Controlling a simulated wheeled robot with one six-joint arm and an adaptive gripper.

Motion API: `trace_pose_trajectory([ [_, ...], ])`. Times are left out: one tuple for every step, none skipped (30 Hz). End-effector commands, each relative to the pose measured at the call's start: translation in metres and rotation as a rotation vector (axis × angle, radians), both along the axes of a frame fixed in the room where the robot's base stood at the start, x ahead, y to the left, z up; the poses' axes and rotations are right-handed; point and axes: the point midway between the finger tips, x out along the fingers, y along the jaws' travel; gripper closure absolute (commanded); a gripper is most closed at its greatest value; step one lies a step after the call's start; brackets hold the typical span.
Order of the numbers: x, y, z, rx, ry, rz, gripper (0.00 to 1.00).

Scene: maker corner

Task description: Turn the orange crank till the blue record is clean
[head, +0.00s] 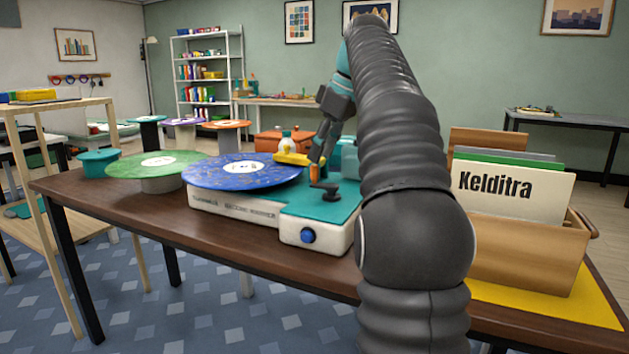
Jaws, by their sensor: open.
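The blue record (215,176) lies flat on the white and teal record washer (235,208), with a white label and lighter blotches on its surface. A yellow piece (291,159) reaches over its right edge. The crank has an upright orange handle (314,173) and a dark arm (327,188) on the washer's teal top, right of the record. My gripper (318,157) is open and points down at the orange handle's upper end. I cannot tell whether the fingers touch it. My arm hides the washer's right end.
A green record (125,165) on a stand and a teal pot (97,163) are left on the brown table (150,222). A wooden crate (530,250) with a card reading "Kelditra" stands right on a yellow mat (560,308). A white bottle (286,142) stands behind the blue record.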

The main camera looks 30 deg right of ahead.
Motion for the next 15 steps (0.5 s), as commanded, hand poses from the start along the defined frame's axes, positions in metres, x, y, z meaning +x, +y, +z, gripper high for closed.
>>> trace_pose_trajectory([
  [0.003, 0.002, -0.013, 0.001, 0.002, 0.001, 0.55],
  [0.004, 0.003, -0.018, 0.000, 0.003, 0.001, 0.55],
  [0.007, 0.005, -0.023, 0.000, 0.001, 0.000, 0.55],
  [0.008, 0.006, -0.027, 0.000, 0.003, 0.001, 0.55],
  [0.009, 0.007, -0.030, 0.000, 0.003, 0.001, 0.55],
  [0.011, 0.008, -0.034, 0.000, 0.001, 0.000, 0.55],
  [0.012, 0.008, -0.037, 0.000, 0.001, 0.000, 0.55],
  [0.013, 0.009, -0.040, 0.000, 0.001, 0.000, 0.55],
  [0.014, 0.010, -0.042, 0.000, 0.001, 0.000, 0.55],
  [0.014, 0.010, -0.044, -0.001, 0.001, 0.000, 0.55],
  [0.015, 0.010, -0.045, 0.000, 0.000, 0.000, 0.55],
  [0.016, 0.011, -0.046, 0.000, 0.000, -0.001, 0.55],
  [0.016, 0.011, -0.047, 0.000, 0.000, -0.001, 0.55],
  [0.016, 0.011, -0.048, 0.000, 0.000, -0.001, 0.55],
  [0.016, 0.011, -0.048, 0.000, 0.000, -0.001, 0.55],
])
